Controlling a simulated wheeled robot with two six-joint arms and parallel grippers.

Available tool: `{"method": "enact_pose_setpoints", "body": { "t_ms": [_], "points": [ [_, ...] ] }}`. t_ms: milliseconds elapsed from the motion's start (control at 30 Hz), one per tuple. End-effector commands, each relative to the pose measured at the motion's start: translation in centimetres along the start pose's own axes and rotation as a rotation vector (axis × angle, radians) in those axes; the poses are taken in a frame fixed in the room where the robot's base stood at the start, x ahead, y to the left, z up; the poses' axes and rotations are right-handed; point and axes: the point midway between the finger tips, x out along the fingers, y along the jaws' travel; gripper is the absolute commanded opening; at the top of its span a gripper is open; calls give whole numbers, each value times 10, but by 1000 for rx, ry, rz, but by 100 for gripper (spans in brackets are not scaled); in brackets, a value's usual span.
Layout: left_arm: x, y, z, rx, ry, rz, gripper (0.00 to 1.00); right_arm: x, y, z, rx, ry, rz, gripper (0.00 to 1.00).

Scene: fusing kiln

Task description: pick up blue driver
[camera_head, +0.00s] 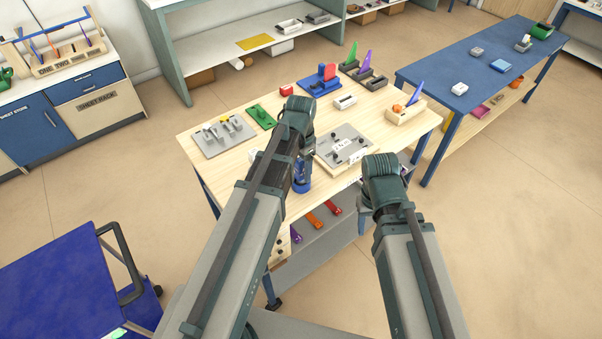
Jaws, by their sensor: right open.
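A blue upright piece that looks like the blue driver (416,93) stands tilted in a small wooden holder (404,114) at the right end of the light wood table. An orange piece (398,108) sits beside it in the holder. My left gripper (302,178) points down at the table's near side, left of the holder. It is small and dark against blue, and its jaws cannot be made out. My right gripper (368,216) is low at the table's near edge, below the holder, partly hidden by my arm. It is open and apart from the driver.
A grey plate with knobs (344,148) lies between my arms and the holder. A blue table (440,81) stands at right.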

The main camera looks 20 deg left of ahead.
Motion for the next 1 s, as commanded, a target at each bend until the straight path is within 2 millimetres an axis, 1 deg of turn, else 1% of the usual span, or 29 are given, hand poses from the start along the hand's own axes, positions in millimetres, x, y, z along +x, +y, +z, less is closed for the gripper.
{"method": "enact_pose_setpoints", "body": {
  "t_ms": [33, 167, 200, 267, 300, 367, 767, 867, 1000],
  "points": [
    [0, 0, 0, 0, 0, 0, 58, 0, 0, 0, 0, 0, 0, 50],
    [0, 0, 0, 0, 0, 0, 35, 0, 0, 0, 0, 0, 0, 50],
    [0, 0, 0, 0, 0, 0, 28, 0, 0, 0, 0, 0, 0, 50],
    [0, 0, 0, 0, 0, 0, 17, 0, 0, 0, 0, 0, 0, 50],
    [0, 0, 0, 0, 0, 0, 10, 0, 0, 0, 0, 0, 0, 50],
    [0, 0, 0, 0, 0, 0, 0, 0, 0, 0, 0, 0, 0, 50],
    [-1, 0, 0, 0, 0, 0, 0, -1, 0, 0, 0, 0, 0, 50],
    [-6, 1, 0, 0, 0, 0, 0, -6, 0, 0, 0, 0, 0, 50],
    [-19, 3, -2, -1, 0, 0, 0, -19, 2, 1, 0, 0, 0, 50]
  ]
}}
